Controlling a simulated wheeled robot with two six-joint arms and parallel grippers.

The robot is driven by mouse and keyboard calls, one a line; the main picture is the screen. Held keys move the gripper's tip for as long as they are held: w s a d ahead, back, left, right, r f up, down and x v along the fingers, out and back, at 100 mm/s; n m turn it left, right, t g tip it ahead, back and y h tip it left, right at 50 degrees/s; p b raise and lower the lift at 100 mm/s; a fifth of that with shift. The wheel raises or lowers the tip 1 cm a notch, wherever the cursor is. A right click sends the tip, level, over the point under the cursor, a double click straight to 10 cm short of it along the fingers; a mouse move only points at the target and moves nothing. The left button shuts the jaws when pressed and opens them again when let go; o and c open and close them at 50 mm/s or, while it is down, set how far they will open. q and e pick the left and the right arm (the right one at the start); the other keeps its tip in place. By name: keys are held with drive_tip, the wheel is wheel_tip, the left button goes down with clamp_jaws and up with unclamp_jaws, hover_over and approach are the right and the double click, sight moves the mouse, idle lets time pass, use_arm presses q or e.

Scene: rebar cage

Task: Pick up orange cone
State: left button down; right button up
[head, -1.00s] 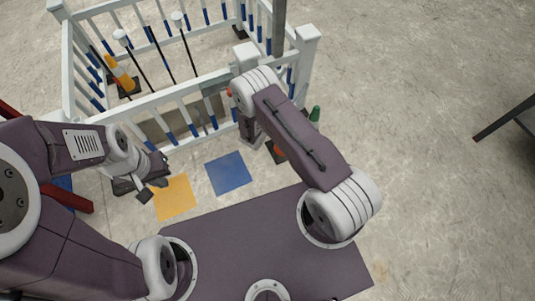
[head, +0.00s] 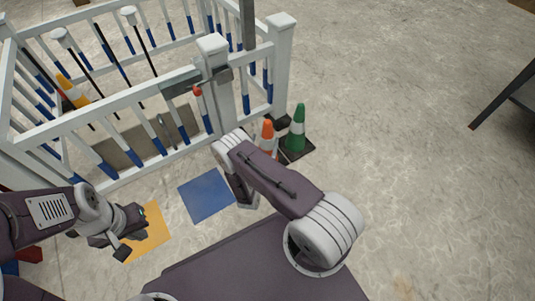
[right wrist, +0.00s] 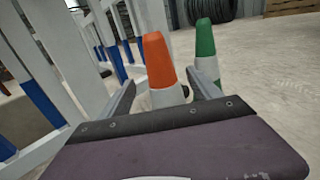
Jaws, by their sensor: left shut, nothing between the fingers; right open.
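The orange cone (head: 267,134), with a white band, stands upright on the floor outside the white fence, partly hidden by my right arm in the head view. In the right wrist view the orange cone (right wrist: 159,62) appears between the two fingers of my open right gripper (right wrist: 160,82), apparently ahead of them; I see no contact. The head view hides most of the right gripper behind its arm. My left gripper (head: 128,236) is shut and empty over the yellow floor square, far from the cone.
A green cone (head: 298,129) on a dark base stands just right of the orange one. Blue (head: 206,195) and yellow (head: 150,234) squares lie on the floor. Open floor lies right.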

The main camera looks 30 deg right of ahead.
sight(266, 140)
drive_tip(key=w+d+f+b, duration=0.1)
drive_tip(key=d+b, duration=0.1)
drive_tip(key=b, duration=0.1)
drive_tip(key=shift+w+f, duration=0.35)
drive_tip(key=shift+w, duration=0.05)
drive_tip(key=shift+b+x, duration=0.75)
drive_tip(key=shift+x, duration=0.35)
drive_tip(key=shift+w+r, duration=0.15)
drive_tip(key=shift+r, duration=0.2)
drive_tip(key=shift+r, duration=0.1)
clamp_jaws()
